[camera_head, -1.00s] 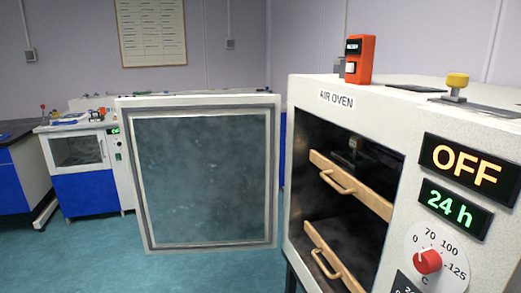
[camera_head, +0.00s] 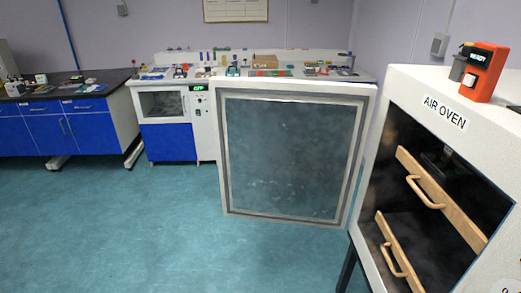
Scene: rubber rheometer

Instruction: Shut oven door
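The air oven (camera_head: 400,82) stands at the right of the head view, partly cut off by the right edge. Its door (camera_head: 290,160), a white frame around a dark glass pane, is swung wide open to the left of the oven mouth. The opening shows two wooden drawers or trays with handles, an upper one (camera_head: 440,196) and a lower one (camera_head: 395,250). Neither of my grippers is in view.
An orange device (camera_head: 484,72) sits on top of the oven. Behind the door runs a white bench (camera_head: 300,72) with many small items, and a smaller white cabinet (camera_head: 165,105). Blue drawers (camera_head: 60,130) stand at the left. The teal floor (camera_head: 130,230) is clear at the front left.

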